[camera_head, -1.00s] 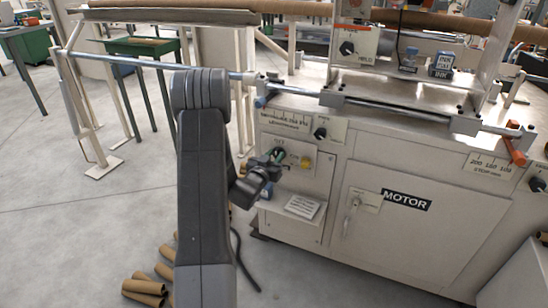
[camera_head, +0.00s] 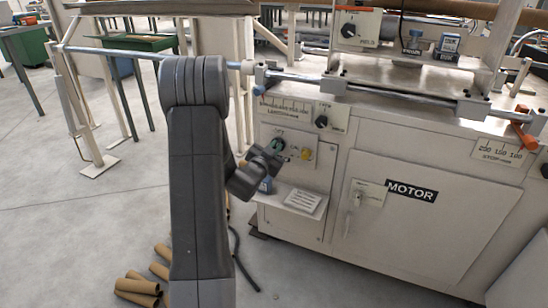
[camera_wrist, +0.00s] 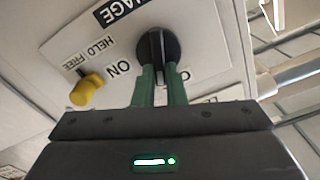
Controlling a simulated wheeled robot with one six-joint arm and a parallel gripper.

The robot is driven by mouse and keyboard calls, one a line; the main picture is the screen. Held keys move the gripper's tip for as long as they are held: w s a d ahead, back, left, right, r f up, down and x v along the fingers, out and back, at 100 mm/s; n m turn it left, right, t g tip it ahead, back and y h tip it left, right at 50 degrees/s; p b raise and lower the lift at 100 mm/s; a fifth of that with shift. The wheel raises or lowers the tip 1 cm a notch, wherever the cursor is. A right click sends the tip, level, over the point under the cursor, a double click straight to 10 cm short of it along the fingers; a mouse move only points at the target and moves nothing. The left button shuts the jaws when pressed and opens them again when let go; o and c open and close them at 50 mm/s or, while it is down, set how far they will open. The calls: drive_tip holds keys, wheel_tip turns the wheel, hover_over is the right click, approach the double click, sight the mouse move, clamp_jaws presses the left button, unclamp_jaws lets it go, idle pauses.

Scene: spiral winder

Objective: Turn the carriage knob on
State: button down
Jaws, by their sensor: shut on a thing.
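The carriage knob (camera_wrist: 157,43) is a round black knob with a raised grip on a white panel (camera_wrist: 205,50). A cut-off label ending in "IAGE" is beside it, and "ON" is printed to its lower left in the wrist view. My gripper (camera_wrist: 160,68) has its green fingers shut on the knob's grip, one on each side. The lettering at lower right is partly hidden by a finger. In the head view my gripper (camera_head: 277,146) is at the small panel on the machine's front, and the knob is mostly hidden there.
A yellow knob (camera_wrist: 87,90) marked HELD and FREE sits beside the carriage knob. Another black knob (camera_head: 321,122) is above the panel, and a small shelf with a card (camera_head: 303,199) is below. Cardboard tubes (camera_head: 138,287) lie on the floor.

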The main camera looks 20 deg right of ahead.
drive_tip(key=m+b, duration=0.1)
drive_tip(key=m, duration=0.3)
drive_tip(key=f+m+b, duration=0.1)
drive_tip(key=m+b, duration=0.1)
drive_tip(key=m, duration=0.2)
drive_tip(key=m+b, duration=0.1)
drive_tip(key=m, duration=0.4)
drive_tip(key=shift+s+d+f+b, duration=0.25)
drive_tip(key=shift+s+b, duration=0.1)
drive_tip(key=shift+m, duration=0.4)
drive_tip(key=c, duration=1.5)
unclamp_jaws()
drive_tip(key=p+v, duration=0.2)
drive_tip(key=v, duration=1.1)
drive_tip(key=shift+s+a, duration=0.25)
drive_tip(key=shift+s, duration=0.05)
drive_tip(key=shift+w+d, duration=0.1)
